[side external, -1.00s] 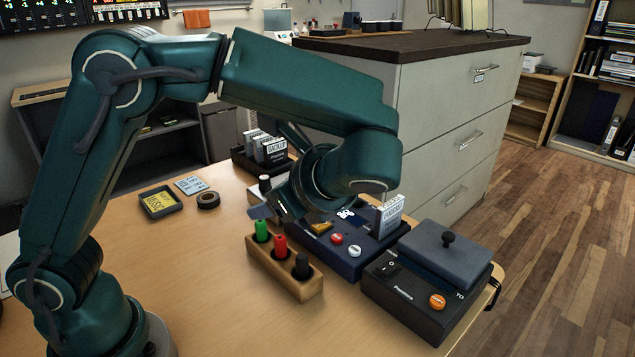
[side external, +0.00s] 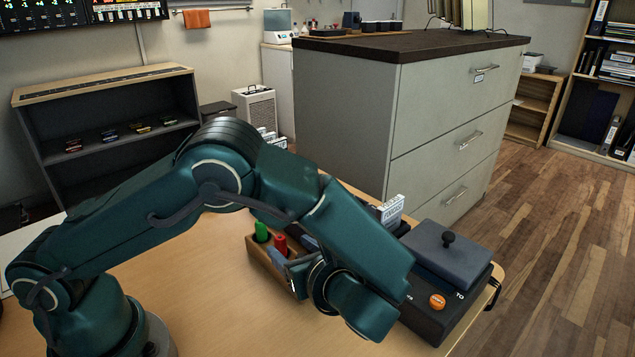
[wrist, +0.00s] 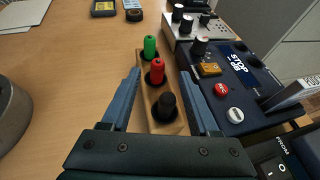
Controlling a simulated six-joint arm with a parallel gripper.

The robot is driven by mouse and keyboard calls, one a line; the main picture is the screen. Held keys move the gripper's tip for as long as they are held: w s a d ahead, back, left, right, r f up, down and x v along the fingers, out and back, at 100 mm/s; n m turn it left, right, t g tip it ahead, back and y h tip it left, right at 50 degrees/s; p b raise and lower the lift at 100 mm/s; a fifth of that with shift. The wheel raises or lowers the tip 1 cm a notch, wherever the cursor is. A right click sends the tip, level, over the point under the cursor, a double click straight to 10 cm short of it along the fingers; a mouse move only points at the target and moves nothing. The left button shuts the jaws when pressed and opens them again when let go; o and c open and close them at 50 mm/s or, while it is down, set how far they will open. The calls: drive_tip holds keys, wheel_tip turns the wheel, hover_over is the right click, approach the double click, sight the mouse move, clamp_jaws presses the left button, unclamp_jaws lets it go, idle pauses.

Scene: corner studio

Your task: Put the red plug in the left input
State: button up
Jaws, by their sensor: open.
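The red plug (wrist: 157,72) stands upright in the middle hole of a wooden block (wrist: 142,62), between a green plug (wrist: 150,46) and a black plug (wrist: 167,104). In the side view the red plug (side external: 280,243) shows in the block, next to the green plug (side external: 261,231); the black plug is hidden by my wrist. My gripper (wrist: 160,78) is open and empty. In the wrist view its fingers lie on either side of the block, pointing along it. In the side view my gripper (side external: 284,261) is low beside the block. I cannot make out the left input.
A dark blue device (wrist: 238,112) with red and white buttons stands right of the block. A silver box (wrist: 181,31) with black knobs is behind it. A black box with a grey lid (side external: 440,250) stands at the table's right.

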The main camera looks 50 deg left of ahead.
sight(282, 242)
drive_tip(key=shift+x, duration=2.7)
drive_tip(key=shift+s+a+r, duration=0.1)
drive_tip(key=shift+s+r, duration=0.05)
clamp_jaws()
